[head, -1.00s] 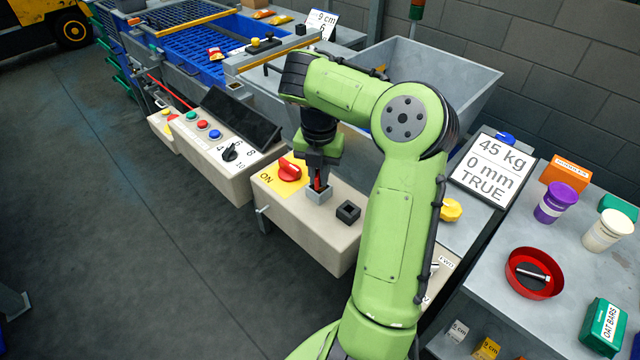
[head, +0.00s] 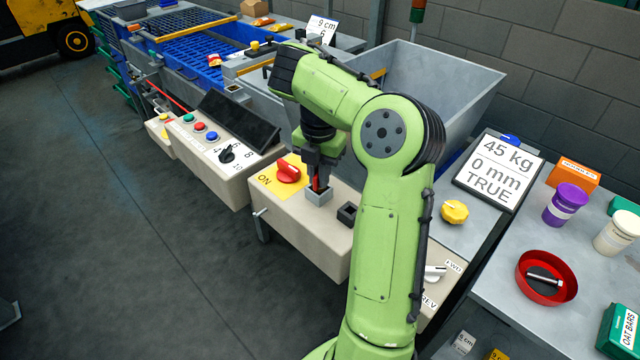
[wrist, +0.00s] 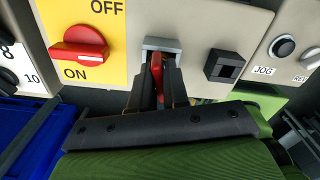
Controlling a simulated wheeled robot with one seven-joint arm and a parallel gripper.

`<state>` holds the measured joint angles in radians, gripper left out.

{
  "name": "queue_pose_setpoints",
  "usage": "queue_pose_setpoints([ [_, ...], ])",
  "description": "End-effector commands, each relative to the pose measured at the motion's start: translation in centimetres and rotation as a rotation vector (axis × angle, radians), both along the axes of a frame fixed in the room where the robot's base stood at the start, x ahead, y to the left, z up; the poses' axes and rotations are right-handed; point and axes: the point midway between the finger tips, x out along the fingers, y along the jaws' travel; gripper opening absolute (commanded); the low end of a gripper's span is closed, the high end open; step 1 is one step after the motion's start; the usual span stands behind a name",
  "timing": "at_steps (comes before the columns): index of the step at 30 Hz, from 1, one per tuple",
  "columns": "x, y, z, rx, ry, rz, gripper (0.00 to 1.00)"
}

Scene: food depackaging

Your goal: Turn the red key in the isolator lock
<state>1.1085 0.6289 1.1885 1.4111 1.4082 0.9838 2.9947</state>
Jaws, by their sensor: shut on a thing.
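The red key (head: 316,183) stands upright in the small grey square lock (head: 319,197) on top of the beige isolator box (head: 300,228). My gripper (head: 317,178) points down over the lock, its dark fingers closed on the key. In the wrist view the red key (wrist: 157,72) shows between the two fingers, in front of the grey lock (wrist: 162,44). The fingers hide part of the key and the lock's near side.
The red isolator knob (head: 288,172) on its yellow ON/OFF plate is close left of the lock. A black square socket (head: 347,213) is close right. A control panel (head: 213,150) with coloured buttons lies further left. A grey hopper (head: 440,95) stands behind my arm.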

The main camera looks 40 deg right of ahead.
Motion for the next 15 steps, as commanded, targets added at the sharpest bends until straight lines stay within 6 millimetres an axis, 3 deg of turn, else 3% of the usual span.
queue_pose_setpoints([
  [15, 0.04, 0.08, -0.1, 0.0, -0.001, -0.099, 0.0],
])
